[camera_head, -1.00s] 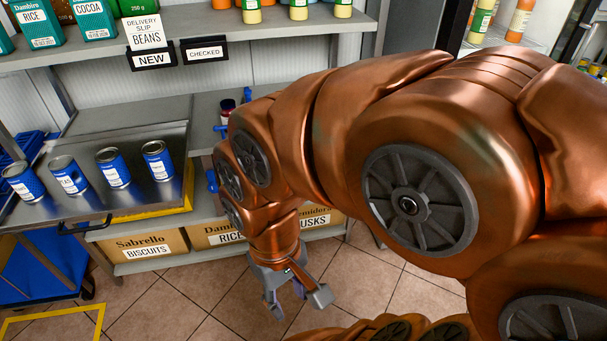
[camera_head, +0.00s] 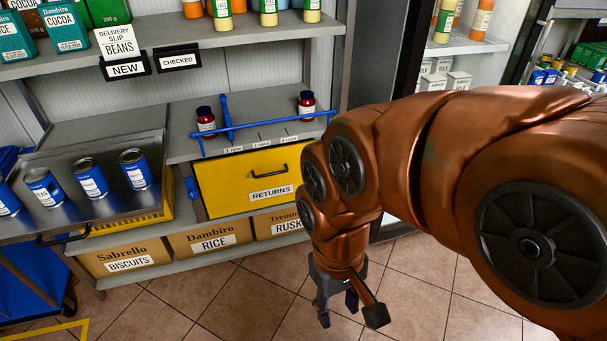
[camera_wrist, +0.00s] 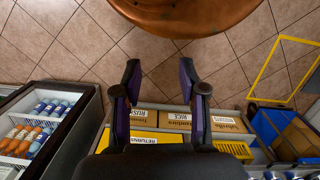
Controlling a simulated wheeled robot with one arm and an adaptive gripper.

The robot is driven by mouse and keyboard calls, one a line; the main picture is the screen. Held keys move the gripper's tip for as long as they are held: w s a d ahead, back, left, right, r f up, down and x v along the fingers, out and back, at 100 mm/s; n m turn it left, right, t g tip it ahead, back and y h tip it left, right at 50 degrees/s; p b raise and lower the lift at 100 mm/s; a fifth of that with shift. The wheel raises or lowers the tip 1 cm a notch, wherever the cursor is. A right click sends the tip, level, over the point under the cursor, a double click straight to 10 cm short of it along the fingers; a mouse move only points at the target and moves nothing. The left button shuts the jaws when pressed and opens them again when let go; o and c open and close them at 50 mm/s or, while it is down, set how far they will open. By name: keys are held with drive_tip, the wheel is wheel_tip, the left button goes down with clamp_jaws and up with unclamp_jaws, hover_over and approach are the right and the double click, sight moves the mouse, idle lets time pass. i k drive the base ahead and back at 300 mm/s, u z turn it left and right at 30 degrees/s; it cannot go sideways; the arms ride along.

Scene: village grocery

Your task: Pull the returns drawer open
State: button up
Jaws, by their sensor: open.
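The yellow returns drawer (camera_head: 251,181) is shut under the middle shelf in the head view. Its front has a black bar handle (camera_head: 269,172) and a white RETURNS label. My gripper (camera_head: 350,312) hangs to the right and in front of the drawer, low over the tiled floor, pointing down. It is open and empty, apart from the handle. In the wrist view, the two fingers (camera_wrist: 160,77) are spread with floor between them. The drawer's yellow front (camera_wrist: 133,136) shows partly near the bottom, behind the gripper; the handle cannot be made out there.
Blue cans (camera_head: 89,177) stand on a metal tray (camera_head: 70,221) at left. A blue rail (camera_head: 262,127) and two dark red jars (camera_head: 306,104) are above the drawer. Cartons (camera_head: 210,237) sit below it. A glass-front fridge (camera_wrist: 42,122) stands nearby. Floor before the drawer is clear.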

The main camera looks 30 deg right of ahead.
sight(248, 180)
drive_tip(key=z, duration=0.3)
drive_tip(key=i, duration=0.5)
drive_tip(key=u, duration=0.55)
drive_tip(key=k, duration=1.3)
drive_tip(key=u, duration=1.3)
drive_tip(key=i, duration=1.2)
drive_tip(key=z, duration=0.75)
drive_tip(key=i, duration=0.45)
drive_tip(key=z, duration=0.45)
